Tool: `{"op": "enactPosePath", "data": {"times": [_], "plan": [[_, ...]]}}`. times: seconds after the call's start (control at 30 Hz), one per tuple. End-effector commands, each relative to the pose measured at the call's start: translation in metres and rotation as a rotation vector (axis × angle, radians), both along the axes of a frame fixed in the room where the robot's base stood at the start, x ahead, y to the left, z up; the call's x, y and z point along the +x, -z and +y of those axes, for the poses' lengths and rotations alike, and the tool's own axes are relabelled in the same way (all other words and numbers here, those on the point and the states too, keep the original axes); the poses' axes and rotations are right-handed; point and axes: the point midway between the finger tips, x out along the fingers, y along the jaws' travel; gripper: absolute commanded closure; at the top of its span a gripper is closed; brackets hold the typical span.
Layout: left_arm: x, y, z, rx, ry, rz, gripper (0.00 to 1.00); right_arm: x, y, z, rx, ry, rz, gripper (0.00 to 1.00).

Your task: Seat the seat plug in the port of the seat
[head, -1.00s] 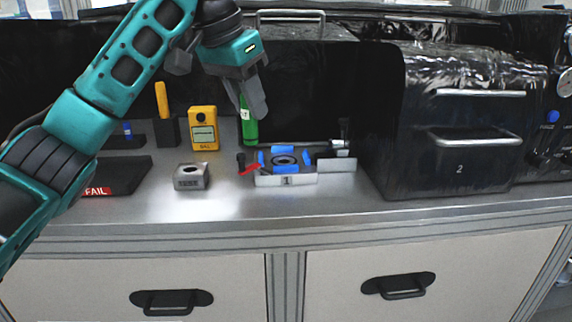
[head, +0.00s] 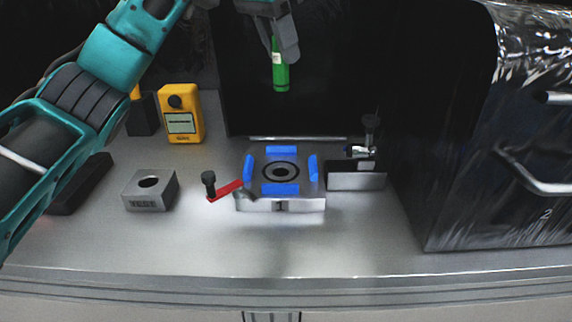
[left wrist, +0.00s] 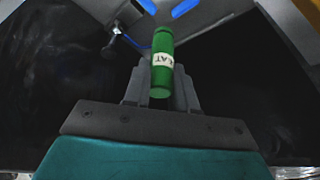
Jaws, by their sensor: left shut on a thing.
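The seat plug is a green cylinder (head: 280,76) with a white label. My left gripper (head: 282,48) is shut on its upper part and holds it upright in the air, above and behind the seat. In the left wrist view the plug (left wrist: 162,62) stands between the fingers (left wrist: 161,90), its label partly reading "EAT". The seat is a metal block (head: 262,184) with blue strips around a dark ringed port (head: 281,172). The port looks empty, and the plug is clear of it. My right gripper does not show.
A grey block with a hole (head: 150,190) stands left of the seat. A red lever with a black knob (head: 222,192) sits at the seat's left, a metal bracket (head: 356,180) at its right. A yellow meter (head: 181,115) stands behind. A black-wrapped machine (head: 480,150) bounds the right.

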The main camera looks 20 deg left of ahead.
Motion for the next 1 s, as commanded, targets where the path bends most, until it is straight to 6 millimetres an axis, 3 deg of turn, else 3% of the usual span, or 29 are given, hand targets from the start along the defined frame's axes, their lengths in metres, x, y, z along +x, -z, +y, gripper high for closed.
{"op": "enactPosePath", "data": {"times": [0.2, 0.5, 0.83, 1.0], "plan": [[-0.001, 0.060, 0.000, -0.001, 0.001, 0.006, 1.00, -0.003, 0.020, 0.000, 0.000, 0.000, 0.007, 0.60], [-0.001, 0.131, 0.001, 0.002, -0.001, 0.005, 1.00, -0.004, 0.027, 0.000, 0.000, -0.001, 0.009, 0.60], [0.000, 0.161, 0.000, 0.001, -0.001, 0.002, 1.00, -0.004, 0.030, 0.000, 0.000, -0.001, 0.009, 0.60], [-0.001, 0.187, 0.001, 0.001, -0.001, 0.004, 1.00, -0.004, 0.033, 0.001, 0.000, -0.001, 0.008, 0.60]]}}
